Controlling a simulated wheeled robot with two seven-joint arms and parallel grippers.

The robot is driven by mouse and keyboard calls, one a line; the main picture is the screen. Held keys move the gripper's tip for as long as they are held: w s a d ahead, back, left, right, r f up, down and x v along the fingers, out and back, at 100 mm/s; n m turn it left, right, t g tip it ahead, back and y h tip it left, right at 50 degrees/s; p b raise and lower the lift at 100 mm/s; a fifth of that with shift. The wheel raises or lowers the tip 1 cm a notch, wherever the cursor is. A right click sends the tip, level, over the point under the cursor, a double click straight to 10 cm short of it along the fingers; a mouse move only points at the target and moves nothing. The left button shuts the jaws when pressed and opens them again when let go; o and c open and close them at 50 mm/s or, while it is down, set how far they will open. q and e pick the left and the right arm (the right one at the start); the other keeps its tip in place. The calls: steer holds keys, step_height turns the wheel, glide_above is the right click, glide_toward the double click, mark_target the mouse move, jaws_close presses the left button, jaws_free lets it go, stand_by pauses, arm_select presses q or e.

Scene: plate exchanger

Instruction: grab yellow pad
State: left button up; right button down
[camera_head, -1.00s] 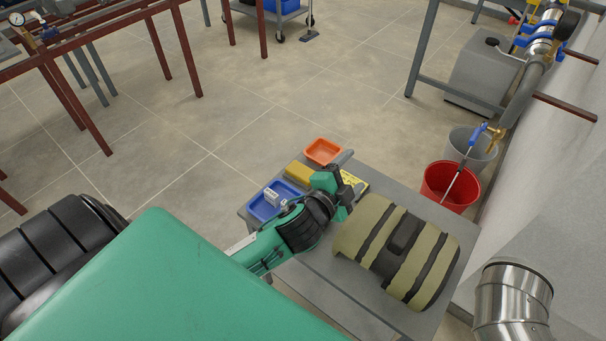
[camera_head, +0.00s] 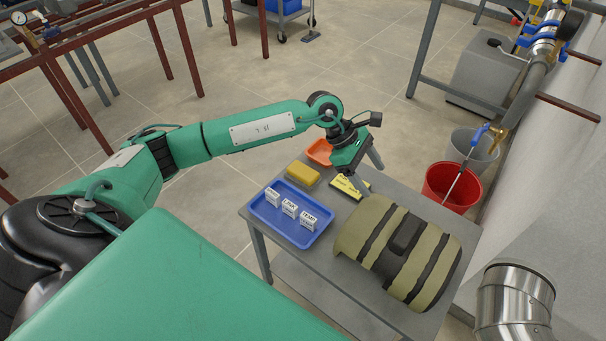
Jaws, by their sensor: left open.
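The yellow pad (camera_head: 303,174) lies flat on the grey table (camera_head: 340,285), behind the blue tray and left of a yellow card. My left gripper (camera_head: 369,173) is open and empty. It is held above the back of the table, to the right of the pad, with its fingers pointing down near the yellow card. The pad is in full view. My right gripper does not show.
A blue tray (camera_head: 270,216) holds three small white boxes. A yellow card (camera_head: 344,187) with dark print lies beneath my gripper. An orange tray (camera_head: 319,152) is at the back. A khaki and black bag (camera_head: 400,250) fills the table's right side. A red bucket (camera_head: 437,185) stands beyond.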

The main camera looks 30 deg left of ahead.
arm_select(q)
steer(key=w+a+m+y, duration=0.15)
steer(key=a+y, duration=0.35)
steer(key=a, duration=0.6)
steer(key=g+y, duration=0.1)
steer(key=y, duration=0.2)
glide_above(303, 170)
steer(key=f, duration=0.6)
steer(key=shift+w+d+f+b, duration=0.2)
steer(key=shift+w+d+b, duration=0.05)
steer(key=shift+w+b, duration=0.05)
steer(key=shift+s+a+f, duration=0.15)
steer(key=shift+s+f, duration=0.05)
steer(key=shift+f, duration=1.35)
steer(key=shift+s+a+f, duration=0.1)
steer(key=shift+s+f, duration=0.05)
steer(key=shift+f, duration=1.35)
steer(key=shift+r, duration=0.1)
steer(key=c, duration=1.1)
